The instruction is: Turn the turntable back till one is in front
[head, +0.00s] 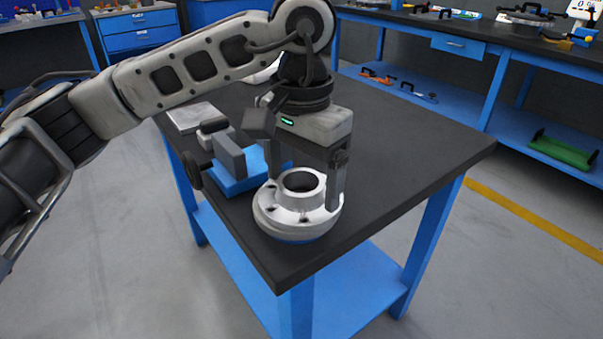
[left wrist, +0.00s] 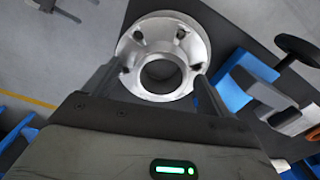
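The flanged shell (head: 283,215), a pale metal ring with a raised hub, an open bore and several dark holes in its flange, sits upright near the table's front corner. The blue turntable (head: 302,239) shows only as a thin rim under it. My left gripper (head: 306,192) is over the shell, pointing down, fingers spread on either side of the hub. In the left wrist view the shell (left wrist: 135,85) lies beyond and between the open fingers (left wrist: 160,74); contact cannot be told. No number marking is readable. My right gripper is not in view.
A blue-based vise (head: 235,182) with grey jaws and a dark knob stands just left of the shell. A grey plate (head: 191,117) lies behind it. The dark tabletop (head: 420,135) is clear to the right. Blue workbenches with tools stand behind.

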